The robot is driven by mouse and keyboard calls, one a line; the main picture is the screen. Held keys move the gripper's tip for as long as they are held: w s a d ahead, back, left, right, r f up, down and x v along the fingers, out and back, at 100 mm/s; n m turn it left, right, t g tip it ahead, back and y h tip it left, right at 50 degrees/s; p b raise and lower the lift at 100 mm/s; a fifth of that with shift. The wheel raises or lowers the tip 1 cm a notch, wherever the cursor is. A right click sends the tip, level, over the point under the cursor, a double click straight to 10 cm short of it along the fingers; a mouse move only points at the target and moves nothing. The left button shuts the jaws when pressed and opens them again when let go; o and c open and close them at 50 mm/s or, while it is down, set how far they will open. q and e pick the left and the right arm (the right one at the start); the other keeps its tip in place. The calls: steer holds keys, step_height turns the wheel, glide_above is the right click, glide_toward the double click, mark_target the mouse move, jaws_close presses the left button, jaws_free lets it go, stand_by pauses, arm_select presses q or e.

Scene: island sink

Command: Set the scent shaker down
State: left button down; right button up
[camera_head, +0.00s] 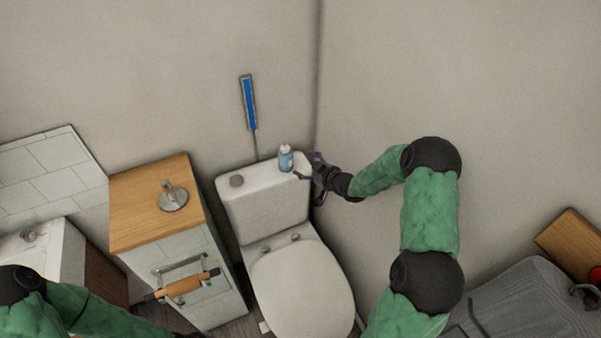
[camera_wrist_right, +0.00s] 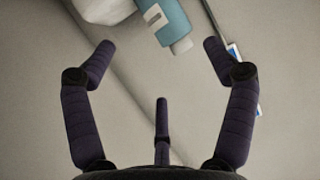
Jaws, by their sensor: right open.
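The scent shaker, a small blue bottle with a white top (camera_head: 286,160), stands upright on the right part of the toilet tank lid (camera_head: 262,185). It also shows in the right wrist view (camera_wrist_right: 168,20), at the top beyond the fingertips. My right gripper (camera_head: 311,164) is just right of the bottle, with its fingers spread and nothing between them. In the right wrist view, the fingers (camera_wrist_right: 160,75) are apart and clear of the bottle. My left arm shows at the lower left of the head view, but its gripper is out of frame.
A round button (camera_head: 237,181) is on the tank lid left of the bottle. A blue-and-grey tool (camera_head: 248,103) is on the wall behind. A wooden-topped cabinet (camera_head: 135,208) holding a metal stand (camera_head: 173,196) is on the left. The toilet lid (camera_head: 302,290) is down.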

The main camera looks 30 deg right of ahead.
steer(key=s+a+f+m+g+y, duration=0.1)
steer(key=s+a+f+g, duration=0.2)
steer(key=s+a+f, duration=0.45)
steer(key=s+a+f+m+g+y, duration=0.1)
steer(key=s+a+f+m+g, duration=0.15)
steer(key=s+a+f, duration=0.5)
steer(key=s+a+f+g, duration=0.3)
steer(key=s+a, duration=0.4)
steer(key=s, duration=0.2)
steer(key=s+a+f+g, duration=0.3)
steer(key=s+a+g, duration=0.1)
steer(key=s+a, duration=0.3)
steer(key=s, duration=0.2)
steer(key=shift+s, duration=0.4)
